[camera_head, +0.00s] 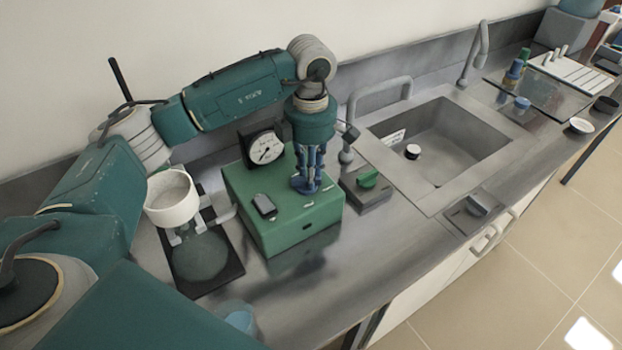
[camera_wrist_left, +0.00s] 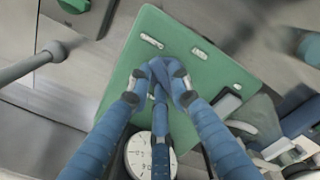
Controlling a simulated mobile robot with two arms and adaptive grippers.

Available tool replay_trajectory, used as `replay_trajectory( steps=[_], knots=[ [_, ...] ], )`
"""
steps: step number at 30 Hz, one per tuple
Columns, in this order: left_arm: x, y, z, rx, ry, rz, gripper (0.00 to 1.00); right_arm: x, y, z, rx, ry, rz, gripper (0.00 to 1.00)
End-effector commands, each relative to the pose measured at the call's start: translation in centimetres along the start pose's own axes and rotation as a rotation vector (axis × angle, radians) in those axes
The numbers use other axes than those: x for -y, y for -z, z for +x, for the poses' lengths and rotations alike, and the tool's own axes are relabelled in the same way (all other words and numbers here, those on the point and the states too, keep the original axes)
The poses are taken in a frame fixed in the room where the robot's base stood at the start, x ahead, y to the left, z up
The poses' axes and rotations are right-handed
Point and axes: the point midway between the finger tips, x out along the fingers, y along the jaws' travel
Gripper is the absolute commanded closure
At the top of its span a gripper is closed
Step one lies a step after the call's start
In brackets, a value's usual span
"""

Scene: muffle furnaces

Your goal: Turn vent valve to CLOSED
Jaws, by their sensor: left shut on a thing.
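A green box (camera_head: 270,225) stands on the steel counter, with a blue valve knob (camera_head: 303,187) on its top. My left gripper (camera_head: 308,178) points straight down over the box and is shut on this knob. In the left wrist view the blue fingers (camera_wrist_left: 160,80) close around the knob, and much of the knob is hidden between them. Small white labels (camera_wrist_left: 152,41) lie on the green top beside the knob; their text is too small to read. My right gripper is not in view.
A dial gauge (camera_head: 263,147) stands at the box's back, and a black switch (camera_head: 264,205) sits on its top. A grey block with a green knob (camera_head: 367,178) is close on the right, then the sink (camera_head: 440,140). A white bowl (camera_head: 172,198) is on the left.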

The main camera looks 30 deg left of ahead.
Motion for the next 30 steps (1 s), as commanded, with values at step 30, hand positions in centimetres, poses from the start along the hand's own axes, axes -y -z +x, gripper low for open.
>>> replay_trajectory(
  steps=[30],
  knots=[
    [-0.6,0.3,-0.3,0.005,-0.004,-0.52,1.0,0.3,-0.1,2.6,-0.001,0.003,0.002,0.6]
  ],
)
